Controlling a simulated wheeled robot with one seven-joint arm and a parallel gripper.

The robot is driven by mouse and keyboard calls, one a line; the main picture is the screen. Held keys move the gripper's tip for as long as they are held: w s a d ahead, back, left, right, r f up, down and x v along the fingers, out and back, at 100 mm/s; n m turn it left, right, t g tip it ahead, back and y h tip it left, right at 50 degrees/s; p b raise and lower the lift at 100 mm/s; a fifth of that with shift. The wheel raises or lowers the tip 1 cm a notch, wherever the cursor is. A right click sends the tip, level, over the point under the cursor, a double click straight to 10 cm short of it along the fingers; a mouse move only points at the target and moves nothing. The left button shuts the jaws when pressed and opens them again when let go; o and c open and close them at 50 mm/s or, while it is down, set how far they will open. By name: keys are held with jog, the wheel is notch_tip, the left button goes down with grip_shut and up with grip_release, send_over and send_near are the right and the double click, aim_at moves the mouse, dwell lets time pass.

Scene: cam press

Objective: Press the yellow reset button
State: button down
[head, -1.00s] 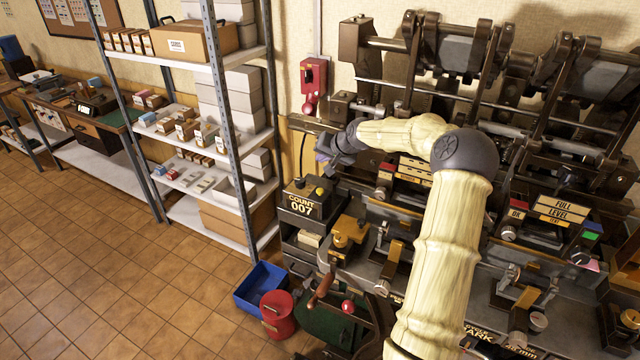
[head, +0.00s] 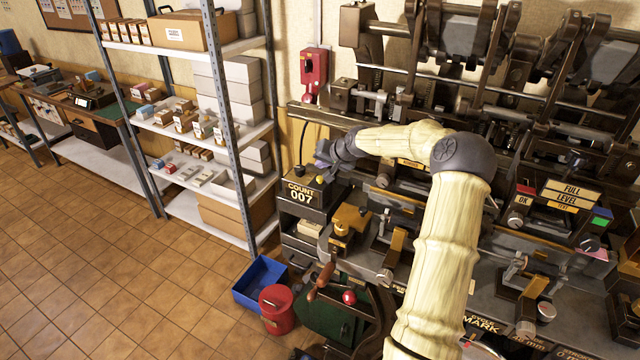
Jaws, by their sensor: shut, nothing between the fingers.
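The dark counter box (head: 302,194) reads "COUNT 007" and stands at the left end of the machine, left of centre in the head view. A small yellow button (head: 320,179) sits on its top, toward the right side. My gripper (head: 321,166) is shut and empty, pointing down just above the yellow button. From this angle I cannot tell whether the fingertips touch it. My pale arm comes in from the lower right and hides part of the machine.
The large press (head: 480,90) with heavy levers fills the back right. A red wall box (head: 314,68) hangs behind the counter. A metal shelf (head: 245,135) stands to the left. A blue bin (head: 259,283) and red can (head: 276,309) stand on the floor. Open tiled floor lies left.

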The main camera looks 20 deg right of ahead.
aim_at(322, 180)
jog(key=shift+f+b, duration=0.35)
jog(key=shift+f, duration=0.7)
dwell(1.2)
jog(key=shift+f, duration=0.4)
jog(key=shift+f+b, duration=0.5)
jog(key=shift+b, duration=0.1)
dwell(0.7)
jog(key=shift+r+p, duration=0.6)
jog(key=shift+r, duration=0.35)
jog(key=shift+r+p, duration=1.6)
jog(key=shift+r, duration=0.95)
